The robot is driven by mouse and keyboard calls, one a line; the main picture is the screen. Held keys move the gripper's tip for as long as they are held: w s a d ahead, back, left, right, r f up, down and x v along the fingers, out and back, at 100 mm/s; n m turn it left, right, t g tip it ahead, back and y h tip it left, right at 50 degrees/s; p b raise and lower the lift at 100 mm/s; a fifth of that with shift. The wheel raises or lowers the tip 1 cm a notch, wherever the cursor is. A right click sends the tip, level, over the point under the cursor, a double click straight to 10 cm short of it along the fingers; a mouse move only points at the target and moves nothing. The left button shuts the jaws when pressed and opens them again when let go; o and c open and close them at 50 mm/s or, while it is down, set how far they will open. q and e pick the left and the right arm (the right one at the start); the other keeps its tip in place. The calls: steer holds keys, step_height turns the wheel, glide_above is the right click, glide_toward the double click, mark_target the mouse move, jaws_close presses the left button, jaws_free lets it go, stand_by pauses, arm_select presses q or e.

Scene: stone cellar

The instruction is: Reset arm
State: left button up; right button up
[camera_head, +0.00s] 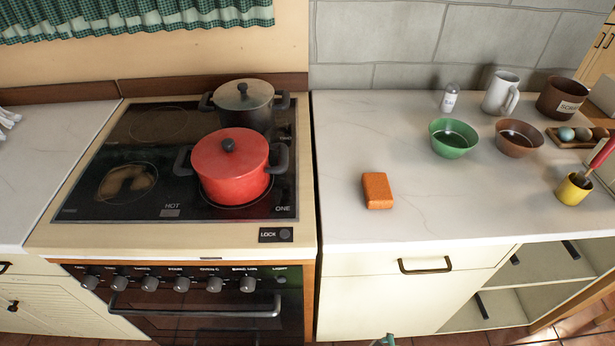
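No whole gripper of mine shows in the head view. A small grey-green piece (385,340) pokes in at the bottom edge, right of the middle, in front of the counter. It may be a tip of my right gripper, but too little shows to tell whether it is open or shut. My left gripper is not seen. A red lidded pot (230,175) stands on the front right of the stove, and a dark pot (243,103) stands behind it. An orange block (377,190) lies on the right counter.
The stove (75,235) has free burners on its left. The right counter (440,215) is clear in front.

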steer(key=s+d+f+g, duration=0.1)
steer(key=s+d+f, duration=0.2)
steer(key=s+f, duration=1.5)
step_height(320, 180, down, 2)
steer(key=shift+f+g, duration=0.25)
steer(key=shift+g, duration=0.15)
